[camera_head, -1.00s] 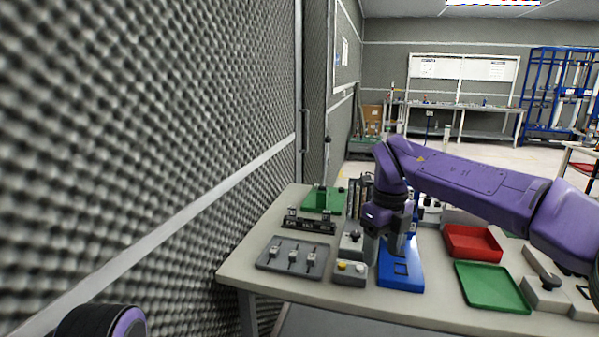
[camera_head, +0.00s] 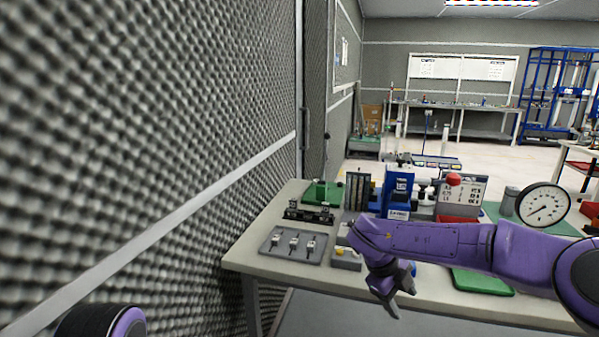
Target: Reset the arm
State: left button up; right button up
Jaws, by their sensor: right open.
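My right arm (camera_head: 450,243) is purple and comes in from the right, low across the front of the workbench (camera_head: 258,250). My right gripper (camera_head: 392,300) is at its end, tilted down in front of the bench's front edge. It is open and holds nothing that I can see. A small part of my left arm (camera_head: 105,322) shows at the bottom left corner; the left gripper is out of view.
On the bench stand a grey tray with small parts (camera_head: 292,245), a green fixture (camera_head: 322,193), a blue device (camera_head: 398,190), a dial gauge (camera_head: 543,205) and a green tray (camera_head: 482,282). A grey foam wall (camera_head: 140,120) runs along the left.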

jog(key=s+d+f+n+t+h, duration=0.1)
jog(key=s+d+f+n+t, duration=0.2)
jog(key=f, duration=0.4)
jog(key=s+d+f+n+h, duration=0.2)
jog(key=s+f+n, duration=0.15)
jog(key=f, duration=0.35)
jog(key=s+d+f+n+t+h, duration=0.1)
jog(key=s+d+f+n+t, duration=0.1)
jog(key=s+f+n, duration=0.3)
jog(key=s+f+n+g+y, duration=0.1)
jog(key=s+f+n+y, duration=0.2)
jog(key=s, duration=0.9)
jog(key=s+f+n+g+y, duration=0.1)
jog(key=s+f+n+y, duration=0.2)
jog(key=s+f+n, duration=0.4)
jog(key=s+f, duration=0.1)
jog(key=s, duration=0.4)
jog(key=shift+s+d+f, duration=0.2)
jog(key=shift+s+d, duration=0.1)
jog(key=shift+s, duration=0.05)
jog(key=shift+w, duration=0.1)
